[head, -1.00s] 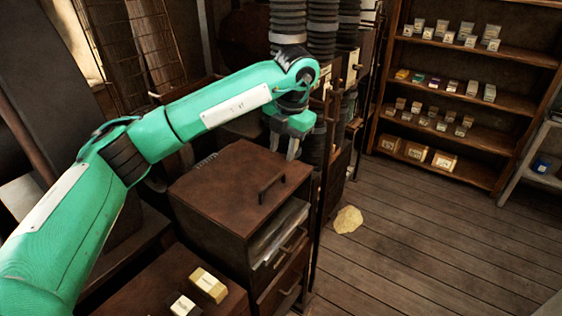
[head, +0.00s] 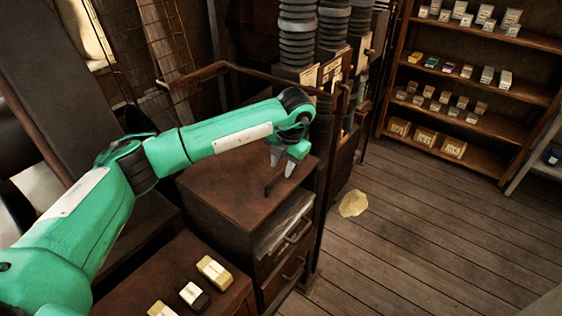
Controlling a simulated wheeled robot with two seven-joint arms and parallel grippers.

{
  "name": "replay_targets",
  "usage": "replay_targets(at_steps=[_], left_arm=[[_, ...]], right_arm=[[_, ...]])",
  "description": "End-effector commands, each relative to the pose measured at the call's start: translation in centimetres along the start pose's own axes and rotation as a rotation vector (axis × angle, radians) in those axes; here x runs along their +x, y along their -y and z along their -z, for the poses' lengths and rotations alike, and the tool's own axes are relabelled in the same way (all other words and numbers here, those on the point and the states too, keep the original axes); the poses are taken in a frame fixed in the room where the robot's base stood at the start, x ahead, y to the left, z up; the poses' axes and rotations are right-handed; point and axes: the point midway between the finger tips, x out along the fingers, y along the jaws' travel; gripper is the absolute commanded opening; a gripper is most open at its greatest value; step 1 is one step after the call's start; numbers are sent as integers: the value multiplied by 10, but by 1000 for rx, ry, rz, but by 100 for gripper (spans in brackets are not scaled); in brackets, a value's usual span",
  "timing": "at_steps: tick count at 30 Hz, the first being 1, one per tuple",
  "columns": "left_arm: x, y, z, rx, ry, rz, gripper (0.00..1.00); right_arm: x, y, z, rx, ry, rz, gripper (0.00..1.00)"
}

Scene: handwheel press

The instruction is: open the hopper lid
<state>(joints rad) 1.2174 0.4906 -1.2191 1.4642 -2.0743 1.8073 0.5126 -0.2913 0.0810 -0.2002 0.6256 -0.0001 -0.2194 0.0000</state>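The lid lies closed. My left gripper (head: 283,163) points down just above the handle. Its two grey fingers are apart with nothing visible between them. The fingers hide part of the handle, and I cannot tell whether they touch it. My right gripper is not in view.
Small boxes (head: 214,271) lie on the lower brown surface in front. Dark ribbed columns (head: 298,40) and a rail stand behind the lid. A yellowish lump (head: 353,203) lies on the open plank floor. A shelf (head: 480,88) of small boxes stands at the right back.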

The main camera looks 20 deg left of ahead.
Motion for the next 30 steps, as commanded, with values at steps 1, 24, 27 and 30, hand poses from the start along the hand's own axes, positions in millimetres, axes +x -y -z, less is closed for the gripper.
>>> replay_targets(at_steps=[1,24,27,30], left_arm=[[4,-1,0,-1,-3,1,34],[20,0,0,0,0,0,0],[20,0,0,0,0,2,0],[19,-2,-2,-1,0,17,0]], right_arm=[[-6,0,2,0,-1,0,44],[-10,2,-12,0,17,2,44],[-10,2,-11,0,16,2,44],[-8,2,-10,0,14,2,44]])
